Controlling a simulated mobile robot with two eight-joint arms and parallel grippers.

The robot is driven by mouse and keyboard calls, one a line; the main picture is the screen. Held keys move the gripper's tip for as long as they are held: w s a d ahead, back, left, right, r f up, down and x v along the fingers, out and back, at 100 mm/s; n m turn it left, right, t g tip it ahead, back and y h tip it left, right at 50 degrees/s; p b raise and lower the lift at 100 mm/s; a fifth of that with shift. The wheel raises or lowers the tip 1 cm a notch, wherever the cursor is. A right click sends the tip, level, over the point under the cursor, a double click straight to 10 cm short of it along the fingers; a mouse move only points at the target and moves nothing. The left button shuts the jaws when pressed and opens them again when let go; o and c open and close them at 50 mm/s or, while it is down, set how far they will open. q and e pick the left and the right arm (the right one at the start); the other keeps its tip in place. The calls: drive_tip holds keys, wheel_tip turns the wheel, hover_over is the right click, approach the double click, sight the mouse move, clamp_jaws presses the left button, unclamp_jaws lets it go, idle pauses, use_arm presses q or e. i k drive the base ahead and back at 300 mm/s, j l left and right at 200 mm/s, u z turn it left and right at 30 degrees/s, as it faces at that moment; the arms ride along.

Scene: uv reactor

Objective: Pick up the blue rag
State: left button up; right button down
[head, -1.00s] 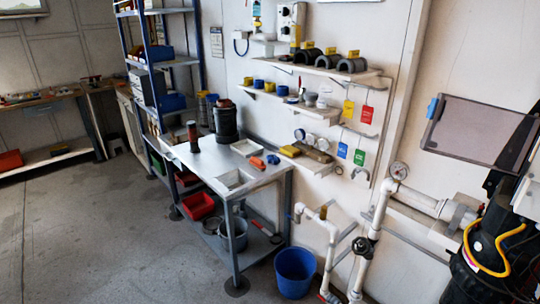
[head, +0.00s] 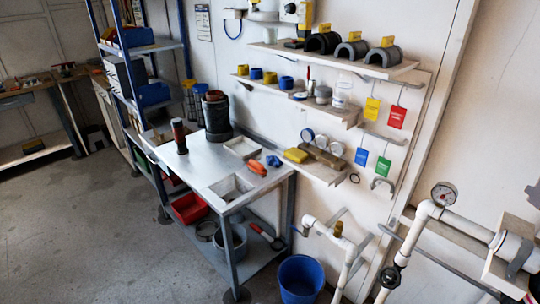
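A small crumpled blue item (head: 273,161), which looks like the blue rag, lies near the back right of the metal workbench (head: 205,167) in the head view. It sits just right of an orange item (head: 258,168), very close to it. It is too small to make out its folds. Neither of my grippers shows in the view.
A blue bucket (head: 299,279) and white pipes (head: 411,244) are at right. Floor at left is clear.

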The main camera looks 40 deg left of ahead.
sight(274, 161)
drive_tip(key=i+j, duration=0.15)
drive_tip(key=j, duration=0.2)
drive_tip(key=i+j, duration=0.2)
drive_tip(key=j, duration=0.15)
drive_tip(key=i+j, duration=0.15)
drive_tip(key=j, duration=0.2)
drive_tip(key=i+j, duration=0.2)
drive_tip(key=j, duration=0.15)
drive_tip(key=i+j, duration=0.15)
drive_tip(key=j, duration=0.2)
drive_tip(key=i, duration=0.35)
